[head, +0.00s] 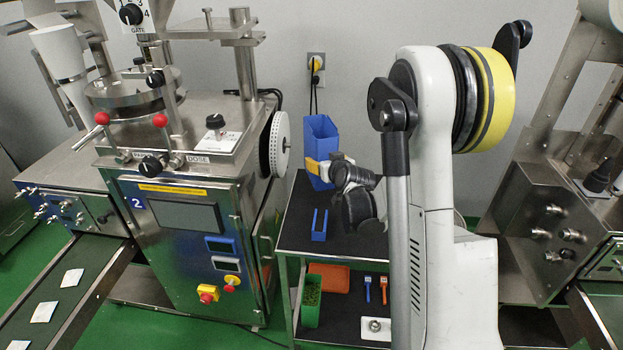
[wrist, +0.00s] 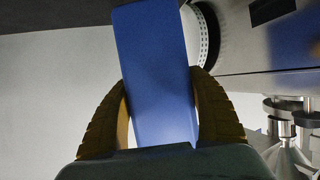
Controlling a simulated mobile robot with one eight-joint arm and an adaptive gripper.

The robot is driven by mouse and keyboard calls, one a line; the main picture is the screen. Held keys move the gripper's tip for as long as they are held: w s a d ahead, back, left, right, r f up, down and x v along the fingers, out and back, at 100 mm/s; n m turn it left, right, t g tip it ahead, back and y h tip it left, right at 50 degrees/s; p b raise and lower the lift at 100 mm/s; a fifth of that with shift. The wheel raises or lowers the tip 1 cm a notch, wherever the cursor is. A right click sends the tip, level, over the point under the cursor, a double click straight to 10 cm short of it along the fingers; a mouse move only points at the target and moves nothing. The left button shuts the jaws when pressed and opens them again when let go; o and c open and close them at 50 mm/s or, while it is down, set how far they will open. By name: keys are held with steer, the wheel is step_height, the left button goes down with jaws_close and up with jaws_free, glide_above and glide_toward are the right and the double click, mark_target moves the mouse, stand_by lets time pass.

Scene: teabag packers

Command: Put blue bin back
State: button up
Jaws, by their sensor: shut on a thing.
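The blue bin (head: 320,140) is tall and narrow and is upright or nearly so above the back of the cart's dark top shelf. My gripper (head: 321,168) has its yellow fingers shut on the bin's lower part. In the wrist view the bin (wrist: 155,70) fills the middle, between my two yellow fingers (wrist: 162,115), and leans slightly. Whether its base touches the shelf cannot be told. A small blue holder (head: 320,225) stands on the top shelf (head: 345,250) in front of the bin.
The packing machine (head: 185,240) with its white dial wheel (head: 280,143) stands close left of the bin. The lower shelf holds a green bin (head: 311,301), an orange tray (head: 330,277) and small brushes. A second machine (head: 545,215) stands at right. A wall socket (head: 316,62) is behind.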

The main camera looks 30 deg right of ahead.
steer(key=w, duration=0.1)
steer(key=w+a+f, duration=0.1)
steer(key=w+f, duration=0.1)
steer(key=shift+w+a+f+b, duration=0.2)
steer(key=shift+w+a+b, duration=0.1)
steer(key=shift+b, duration=0.1)
step_height(320, 180, down, 4)
steer(key=shift+f+b, duration=0.1)
steer(key=shift+b, duration=0.9)
steer(key=o, duration=1.4)
